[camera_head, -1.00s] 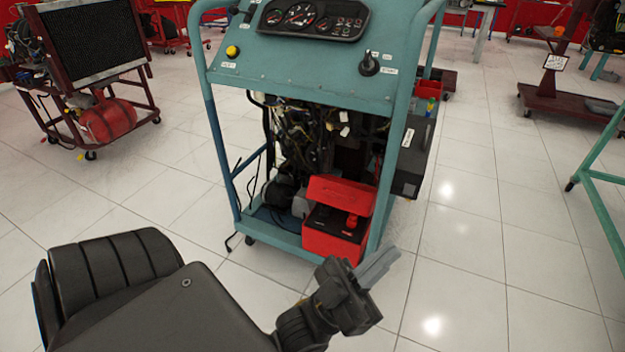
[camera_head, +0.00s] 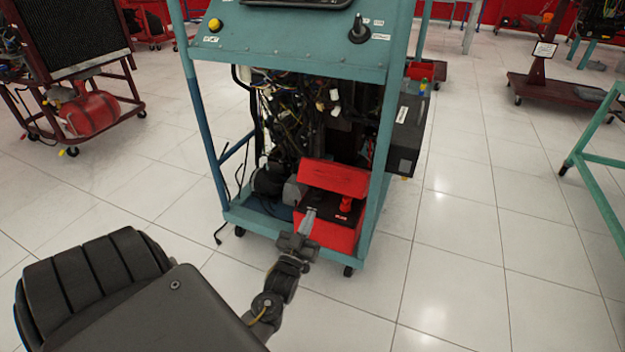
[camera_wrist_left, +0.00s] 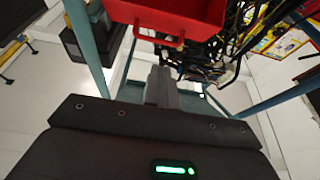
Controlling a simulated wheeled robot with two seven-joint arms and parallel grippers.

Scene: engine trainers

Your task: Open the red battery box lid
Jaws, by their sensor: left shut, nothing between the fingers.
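The red battery box (camera_head: 335,236) sits on the bottom shelf of the teal engine stand. Its red lid (camera_head: 334,178) is raised and tilted back, and the black battery top with a red terminal cap (camera_head: 346,204) shows beneath it. My left gripper (camera_head: 309,214) is shut and empty, its fingers in front of the box's left part, below the lid. In the left wrist view, the shut fingers (camera_wrist_left: 160,84) point toward a red part with a loop-like handle (camera_wrist_left: 158,36), apparently the lid. Contact cannot be told. My right gripper is not in view.
The teal stand's posts (camera_head: 377,165) frame the box on both sides, with wires and hoses (camera_head: 290,115) above and behind. A black box (camera_head: 404,135) hangs at the stand's right side.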

